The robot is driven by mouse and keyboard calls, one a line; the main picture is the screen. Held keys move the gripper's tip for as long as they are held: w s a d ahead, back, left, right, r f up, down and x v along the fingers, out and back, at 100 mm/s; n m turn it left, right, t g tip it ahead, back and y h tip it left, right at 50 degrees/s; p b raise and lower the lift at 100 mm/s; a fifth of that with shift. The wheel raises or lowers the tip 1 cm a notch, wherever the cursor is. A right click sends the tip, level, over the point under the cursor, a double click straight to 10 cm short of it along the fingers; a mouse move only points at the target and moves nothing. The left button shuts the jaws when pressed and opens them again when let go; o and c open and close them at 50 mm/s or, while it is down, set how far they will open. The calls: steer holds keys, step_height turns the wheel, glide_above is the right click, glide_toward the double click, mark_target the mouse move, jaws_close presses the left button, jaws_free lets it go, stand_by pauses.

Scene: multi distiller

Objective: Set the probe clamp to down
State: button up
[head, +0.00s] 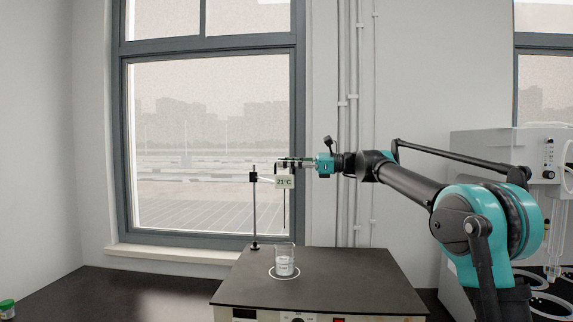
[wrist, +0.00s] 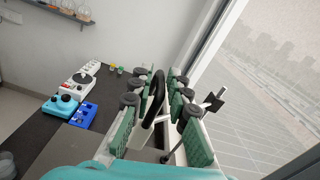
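The probe clamp (head: 253,177) is a small black block on a thin upright rod at the left of the hotplate. A temperature display (head: 284,182) reading 21°C is beside it, with a thin dark probe (head: 284,212) hanging above the beaker (head: 284,264). My gripper (head: 296,163) is at the top of the display, coming from the right. In the wrist view, its green-padded fingers (wrist: 160,115) are apart, with a black curved piece (wrist: 154,95) between them. Contact with either finger is unclear. A black clamp piece (wrist: 214,100) shows right of the fingers.
The beaker stands inside a white ring on the black hotplate (head: 340,285). A window (head: 210,130) is behind the stand. A white machine (head: 500,160) stands at the right. In the wrist view, a blue rack (wrist: 83,115) and white-teal instruments (wrist: 75,92) sit on the bench.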

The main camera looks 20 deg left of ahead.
jaws_close()
step_height(320, 180, down, 14)
steer(key=shift+r, duration=0.25)
stand_by(0.3)
steer(key=shift+o, duration=2.1)
jaws_free()
steer(key=v, duration=1.2)
